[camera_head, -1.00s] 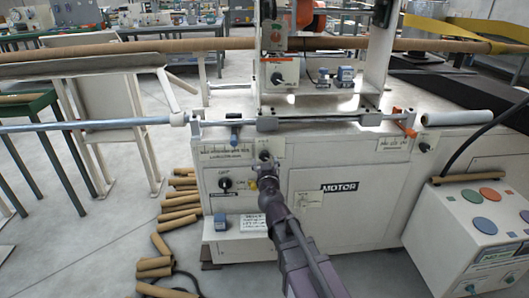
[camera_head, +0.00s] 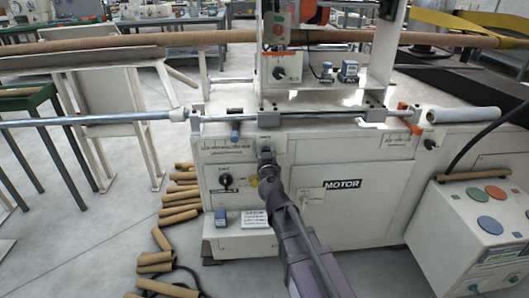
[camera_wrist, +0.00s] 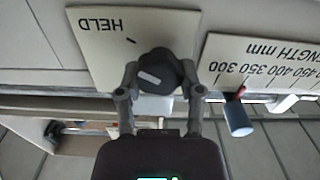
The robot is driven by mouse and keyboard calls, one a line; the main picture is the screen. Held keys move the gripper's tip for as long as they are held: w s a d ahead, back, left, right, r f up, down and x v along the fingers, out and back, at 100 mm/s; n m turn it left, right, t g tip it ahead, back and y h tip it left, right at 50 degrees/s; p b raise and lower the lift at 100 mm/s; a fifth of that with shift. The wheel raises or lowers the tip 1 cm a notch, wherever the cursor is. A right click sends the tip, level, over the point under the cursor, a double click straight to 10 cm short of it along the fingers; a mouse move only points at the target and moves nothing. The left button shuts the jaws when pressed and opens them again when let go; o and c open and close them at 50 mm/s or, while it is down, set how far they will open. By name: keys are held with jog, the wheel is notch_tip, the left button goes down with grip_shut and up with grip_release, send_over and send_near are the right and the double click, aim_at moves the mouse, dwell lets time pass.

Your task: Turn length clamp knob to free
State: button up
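The length clamp knob (camera_wrist: 160,72) is dark and round with a pale bar mark on its face. It sits on a pale plate (camera_wrist: 92,48) that reads HELD, upside down in the wrist view. My gripper (camera_wrist: 160,80) has one finger on each side of the knob. The fingertips are very close to its sides, but I cannot tell whether they press on it. In the head view my gripper (camera_head: 267,158) is at the upper front panel of the white machine (camera_head: 330,215), and it largely hides the knob.
A length scale plate (camera_wrist: 265,65) and a blue-grey handle (camera_wrist: 237,118) with a red pointer are right of the knob in the wrist view. A black switch (camera_head: 226,179) is lower left of my gripper. Cardboard tubes (camera_head: 180,215) lie on the floor at left. A control box (camera_head: 480,235) stands at right.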

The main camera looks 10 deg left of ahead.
jog(key=shift+a, duration=0.1)
jog(key=shift+c, duration=0.3)
jog(key=shift+n, duration=0.6)
jog(key=n, duration=0.4)
jog(key=shift+a, duration=0.1)
jog(key=n, duration=0.6)
jog(key=shift+f+n, duration=0.15)
jog(key=shift+n, duration=0.25)
jog(key=n, duration=0.6)
jog(key=shift+f+b, duration=0.15)
jog(key=shift+b, duration=0.15)
jog(key=n, duration=0.6)
jog(key=shift+f, duration=0.1)
